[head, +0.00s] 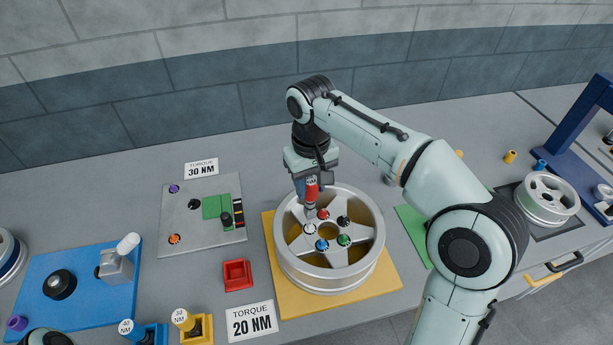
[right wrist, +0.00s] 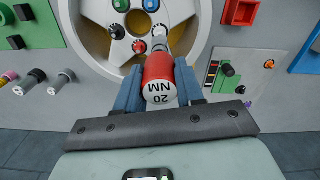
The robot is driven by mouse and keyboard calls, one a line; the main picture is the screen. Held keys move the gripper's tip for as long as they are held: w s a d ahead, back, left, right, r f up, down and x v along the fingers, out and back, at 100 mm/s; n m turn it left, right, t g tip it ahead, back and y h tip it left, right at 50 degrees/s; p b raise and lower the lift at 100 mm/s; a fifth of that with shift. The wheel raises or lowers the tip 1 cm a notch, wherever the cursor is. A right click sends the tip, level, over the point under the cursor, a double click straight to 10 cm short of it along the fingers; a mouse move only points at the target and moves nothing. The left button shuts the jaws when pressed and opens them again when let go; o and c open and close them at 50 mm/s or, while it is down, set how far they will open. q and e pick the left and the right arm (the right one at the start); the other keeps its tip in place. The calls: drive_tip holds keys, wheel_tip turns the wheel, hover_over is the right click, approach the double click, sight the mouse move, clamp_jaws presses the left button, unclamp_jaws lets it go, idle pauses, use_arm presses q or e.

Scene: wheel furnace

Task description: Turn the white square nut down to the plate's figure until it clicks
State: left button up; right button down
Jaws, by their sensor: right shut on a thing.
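A silver five-spoke wheel (head: 375,240) lies flat, with white (head: 310,229), red (head: 323,214), black (head: 344,221), green (head: 344,240) and blue (head: 321,245) nuts around its hub. My right gripper (head: 309,180) is shut on a red tool (head: 312,190), marked 20 NM in the right wrist view (right wrist: 158,75). The tool points down at the white nut's side of the hub. I cannot tell whether its socket touches the white nut (right wrist: 160,30). A plate (head: 252,321) reading TORQUE 20 NM stands left of the wheel. My left gripper is not in view.
The wheel is on a yellow mat (head: 390,283). A red tray (head: 238,275), a grey board (head: 170,240) and a TORQUE 30 NM plate (head: 201,168) are to its left. Blue (head: 155,334) and yellow (head: 202,330) holders stand in front. Another wheel (head: 545,205) is at right.

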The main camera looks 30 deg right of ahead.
sight(310, 198)
drive_tip(key=shift+s, duration=0.15)
drive_tip(key=shift+r, duration=0.15)
drive_tip(key=shift+w+f, duration=0.2)
drive_tip(key=shift+f, duration=0.85)
drive_tip(key=shift+s+f+b, duration=0.15)
drive_tip(key=shift+f+b, duration=0.35)
drive_tip(key=shift+f, duration=0.1)
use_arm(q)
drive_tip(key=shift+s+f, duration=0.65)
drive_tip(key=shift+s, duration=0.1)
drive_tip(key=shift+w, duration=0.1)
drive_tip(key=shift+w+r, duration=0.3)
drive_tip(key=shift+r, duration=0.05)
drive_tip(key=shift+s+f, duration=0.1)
use_arm(e)
drive_tip(key=shift+f, duration=0.1)
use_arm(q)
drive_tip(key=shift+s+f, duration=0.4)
use_arm(e)
drive_tip(key=shift+f, duration=0.75)
